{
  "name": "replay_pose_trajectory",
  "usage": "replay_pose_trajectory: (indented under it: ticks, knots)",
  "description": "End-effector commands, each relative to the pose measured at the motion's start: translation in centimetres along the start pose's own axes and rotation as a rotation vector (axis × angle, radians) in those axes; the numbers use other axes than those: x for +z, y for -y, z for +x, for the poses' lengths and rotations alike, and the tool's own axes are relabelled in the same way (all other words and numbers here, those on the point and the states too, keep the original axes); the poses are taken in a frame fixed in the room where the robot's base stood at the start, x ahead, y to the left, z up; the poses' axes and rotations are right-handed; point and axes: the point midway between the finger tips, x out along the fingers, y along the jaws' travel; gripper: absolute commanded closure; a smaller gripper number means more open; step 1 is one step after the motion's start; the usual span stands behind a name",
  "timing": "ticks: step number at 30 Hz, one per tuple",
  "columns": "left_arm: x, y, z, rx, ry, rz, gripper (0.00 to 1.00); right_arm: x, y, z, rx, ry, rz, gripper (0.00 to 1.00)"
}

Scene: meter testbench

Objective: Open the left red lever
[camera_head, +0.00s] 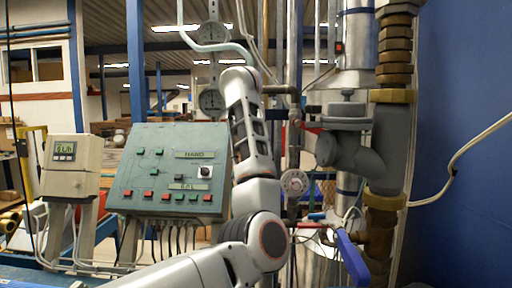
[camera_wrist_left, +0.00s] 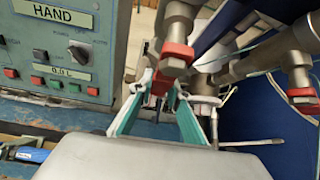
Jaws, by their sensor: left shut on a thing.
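In the left wrist view, a red lever (camera_wrist_left: 177,54) sits on a grey pipe fitting, and its lower end reaches between my gripper's fingertips. My left gripper (camera_wrist_left: 163,84), with green-sided fingers, is shut on this red lever from both sides. A second red lever (camera_wrist_left: 305,96) is on another pipe to the right, apart from the gripper. In the head view my left arm rises in front of the pipes; its gripper cannot be made out there. My right gripper is in neither view.
The green control panel (camera_head: 170,170) with buttons and a knob stands left of my arm; it also shows in the wrist view (camera_wrist_left: 60,45). A meter box (camera_head: 73,153) is further left. Thick pipes (camera_head: 388,140) and a blue lever (camera_head: 351,258) are on the right.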

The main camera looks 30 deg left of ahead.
Motion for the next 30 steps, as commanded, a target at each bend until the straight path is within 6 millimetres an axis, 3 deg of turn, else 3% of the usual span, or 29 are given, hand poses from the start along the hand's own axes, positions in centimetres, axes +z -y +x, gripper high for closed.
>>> replay_pose_trajectory:
  ticks: [22, 23, 24, 30]
  knots:
    - [0.13, -0.79, -0.09, 0.062, 0.003, 0.059, 1.00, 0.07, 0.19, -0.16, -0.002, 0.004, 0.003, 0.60]
    - [0.13, -0.79, -0.09, 0.062, 0.003, 0.059, 0.76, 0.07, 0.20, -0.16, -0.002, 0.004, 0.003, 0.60]
    - [0.13, -0.79, -0.09, 0.062, 0.003, 0.059, 0.66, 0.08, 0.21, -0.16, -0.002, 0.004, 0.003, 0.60]
    - [0.09, -0.71, -0.07, 0.060, 0.002, 0.058, 0.66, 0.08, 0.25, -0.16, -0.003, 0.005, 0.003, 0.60]
